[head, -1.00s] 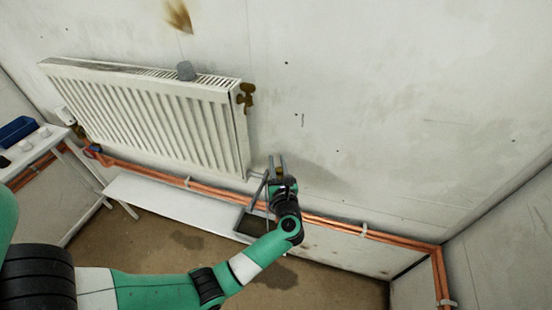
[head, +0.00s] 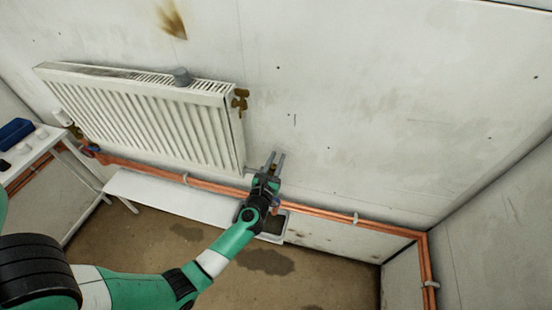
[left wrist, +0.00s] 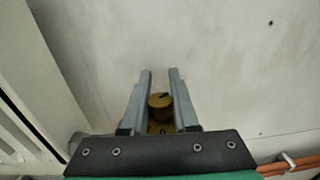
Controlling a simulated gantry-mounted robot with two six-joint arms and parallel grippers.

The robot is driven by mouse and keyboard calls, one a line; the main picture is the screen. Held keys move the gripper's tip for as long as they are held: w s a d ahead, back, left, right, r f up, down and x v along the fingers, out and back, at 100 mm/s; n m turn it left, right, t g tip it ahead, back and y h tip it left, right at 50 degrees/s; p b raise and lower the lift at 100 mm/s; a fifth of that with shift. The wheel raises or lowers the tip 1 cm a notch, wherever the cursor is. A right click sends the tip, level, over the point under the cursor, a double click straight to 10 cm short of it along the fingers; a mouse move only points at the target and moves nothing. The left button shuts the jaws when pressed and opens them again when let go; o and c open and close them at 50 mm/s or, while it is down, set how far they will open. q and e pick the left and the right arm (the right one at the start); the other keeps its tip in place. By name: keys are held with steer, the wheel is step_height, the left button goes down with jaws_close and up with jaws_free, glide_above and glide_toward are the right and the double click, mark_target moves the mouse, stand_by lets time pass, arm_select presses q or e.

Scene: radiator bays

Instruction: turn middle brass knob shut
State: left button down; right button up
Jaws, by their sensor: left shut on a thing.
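A round brass knob (left wrist: 160,101) with a dark mark on its face sits between the two grey fingers in the left wrist view. My left gripper (left wrist: 160,72) is shut on it, with a finger touching each side. In the head view my left gripper (head: 277,154) is at the wall, just right of the radiator's lower right corner. The knob is mostly hidden by the gripper there. Another brass valve (head: 240,99) is at the radiator's upper right edge. My right gripper is in neither view.
The white radiator (head: 150,115) hangs left of the gripper, with a grey object (head: 182,76) on top. Copper pipes (head: 340,218) run along the low wall. A low white bench (head: 160,196) and a tray (head: 298,222) lie below. The wall on the right is clear.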

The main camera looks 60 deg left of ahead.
mark_target(273, 168)
arm_select(q)
steer(key=c, duration=0.7)
jaws_free()
steer(key=r+p, duration=0.4)
steer(key=r, duration=0.1)
steer(key=shift+s+d, duration=0.25)
steer(key=shift+d, duration=0.05)
steer(key=r+p, duration=0.1)
steer(key=s+d+r+p, duration=0.2)
steer(key=shift+d+r+p, duration=0.15)
steer(key=shift+r+p, duration=0.15)
steer(key=shift+p, duration=0.05)
steer(key=s+d+r+p, duration=0.1)
steer(key=s+d, duration=0.1)
steer(key=s+d+r+p, duration=0.1)
steer(key=s+d+r, duration=0.1)
steer(key=d, duration=0.1)
steer(key=s+d+r, duration=0.1)
steer(key=s+d, duration=0.1)
steer(key=s, duration=0.1)
steer(key=shift+d+r+p, duration=0.2)
steer(key=shift+d+p, duration=0.1)
steer(key=shift+p, duration=0.1)
